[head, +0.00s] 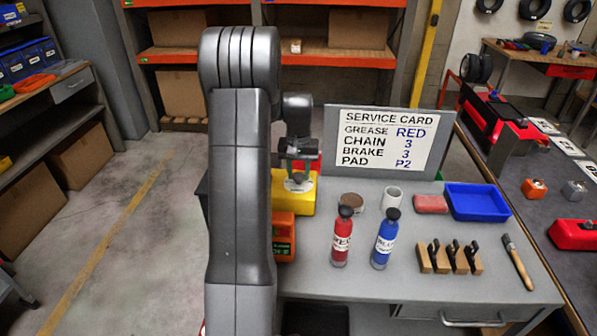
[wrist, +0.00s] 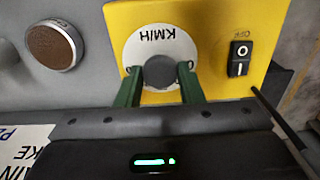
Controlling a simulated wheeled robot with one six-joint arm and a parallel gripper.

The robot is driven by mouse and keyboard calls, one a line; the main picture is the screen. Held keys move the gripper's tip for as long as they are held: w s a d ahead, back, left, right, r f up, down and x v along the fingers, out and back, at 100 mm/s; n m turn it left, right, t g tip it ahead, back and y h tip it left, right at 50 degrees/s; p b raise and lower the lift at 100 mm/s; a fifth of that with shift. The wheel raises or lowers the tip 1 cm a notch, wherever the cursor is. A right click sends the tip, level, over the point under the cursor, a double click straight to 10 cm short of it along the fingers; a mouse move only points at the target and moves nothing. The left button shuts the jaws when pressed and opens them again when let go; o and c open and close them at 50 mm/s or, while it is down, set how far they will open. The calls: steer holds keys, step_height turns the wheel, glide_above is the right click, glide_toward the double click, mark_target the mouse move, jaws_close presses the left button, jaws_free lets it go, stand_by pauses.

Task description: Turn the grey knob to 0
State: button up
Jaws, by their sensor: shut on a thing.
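The grey knob (wrist: 160,72) sits in the middle of a white dial plate (wrist: 140,49) on a yellow box (wrist: 206,20). The dial reads KM/H, upside down in the wrist view. My gripper (wrist: 161,80) has its two green fingers on either side of the knob, shut on it. No 0 mark or pointer can be made out, so I cannot tell the knob's setting. In the head view my gripper (head: 299,172) is over the yellow box (head: 303,204), and the knob is mostly hidden.
A black rocker switch (wrist: 239,59) is beside the dial. An orange box (head: 284,235) is in front. A service card (head: 388,140) stands behind.

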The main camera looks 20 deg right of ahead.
mark_target(298, 175)
steer(key=o, duration=1)
steer(key=shift+r, duration=0.1)
step_height(298, 175, up, 14)
steer(key=b, duration=0.1)
steer(key=shift+f, duration=0.3)
step_height(298, 175, down, 14)
steer(key=shift+r+p, duration=0.2)
steer(key=shift+p, duration=0.3)
